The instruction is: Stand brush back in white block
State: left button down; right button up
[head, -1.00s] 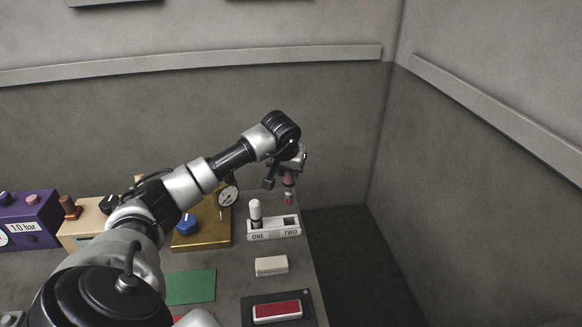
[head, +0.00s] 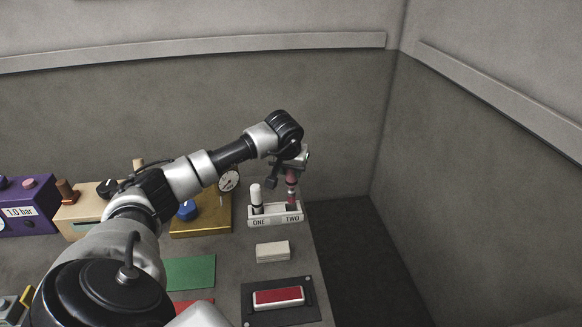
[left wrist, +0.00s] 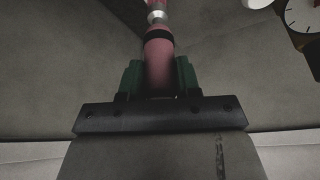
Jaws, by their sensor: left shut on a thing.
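My left gripper (head: 291,169) is shut on the pink handle of the brush (head: 291,190) and holds it upright, tip down, at the white block (head: 273,219). The brush's lower end lines up with the slot marked TWO. I cannot tell whether the tip is inside the slot or just above it. A white-topped item (head: 256,195) stands in the slot marked ONE. In the left wrist view the pink handle (left wrist: 159,62) sits between the green finger pads, with a silver band and pinkish end beyond. My right gripper is not in view.
A cream block (head: 273,252) lies in front of the white block, and a red-and-white piece (head: 278,297) on a dark plate. A brass box (head: 205,228) with a gauge (head: 229,181) stands left. The table edge is close on the right.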

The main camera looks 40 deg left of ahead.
aim_at(291, 187)
pick_arm(q)
jog(key=shift+f, duration=0.3)
dwell(0.8)
jog(key=shift+f+b, duration=0.35)
jog(key=shift+b, duration=0.1)
jog(key=shift+f+b, duration=1.15)
jog(key=shift+f, duration=0.35)
jog(key=shift+f+b, duration=0.85)
jog(key=shift+f, duration=0.55)
jog(key=c, duration=1.1)
grip_release()
jog(key=o, duration=0.6)
jog(key=shift+c, duration=0.2)
